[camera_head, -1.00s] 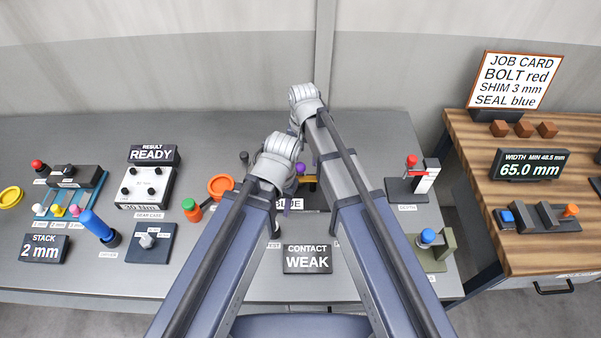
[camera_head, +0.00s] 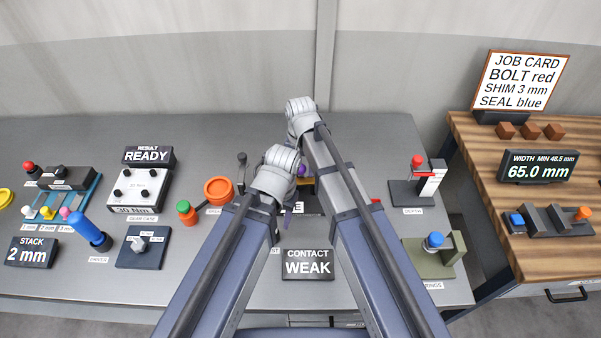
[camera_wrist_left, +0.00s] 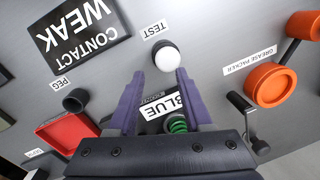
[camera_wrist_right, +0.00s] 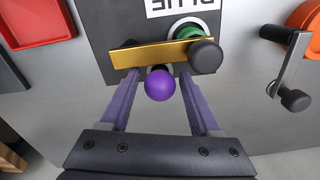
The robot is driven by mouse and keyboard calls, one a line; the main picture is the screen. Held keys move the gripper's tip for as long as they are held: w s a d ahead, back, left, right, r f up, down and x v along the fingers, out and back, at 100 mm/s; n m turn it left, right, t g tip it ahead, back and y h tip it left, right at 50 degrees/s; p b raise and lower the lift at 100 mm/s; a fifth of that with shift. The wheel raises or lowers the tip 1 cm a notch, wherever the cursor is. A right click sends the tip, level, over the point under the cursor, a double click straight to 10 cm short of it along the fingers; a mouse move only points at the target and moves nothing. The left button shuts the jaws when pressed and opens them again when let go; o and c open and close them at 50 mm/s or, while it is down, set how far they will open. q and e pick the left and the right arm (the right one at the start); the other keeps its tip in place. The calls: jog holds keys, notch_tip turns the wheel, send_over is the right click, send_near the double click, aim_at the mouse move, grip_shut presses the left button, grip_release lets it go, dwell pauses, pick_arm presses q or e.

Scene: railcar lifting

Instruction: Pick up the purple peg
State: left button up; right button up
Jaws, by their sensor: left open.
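The purple peg shows a round purple head (camera_wrist_right: 159,84) in the right wrist view, beside a gold bar on a dark fixture. My right gripper (camera_wrist_right: 158,74) is open, one finger on each side of the purple head, with a gap to each. In the head view the purple head (camera_head: 303,170) is partly hidden behind my left wrist. My left gripper (camera_wrist_left: 160,72) is open and empty above the bench, with its fingertips near a white TEST button (camera_wrist_left: 167,57).
A CONTACT WEAK display (camera_head: 307,263) stands in front. A red tray (camera_wrist_left: 68,132), a dark PEG socket (camera_wrist_left: 75,100) and an orange grease packer (camera_wrist_left: 270,84) are nearby.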

grip_shut()
pick_arm(q)
jog(key=shift+r, duration=0.15)
pick_arm(e)
jog(key=shift+r, duration=0.15)
notch_tip(320, 180, up, 10)
jog(key=p, duration=1)
pick_arm(q)
notch_tip(320, 180, up, 10)
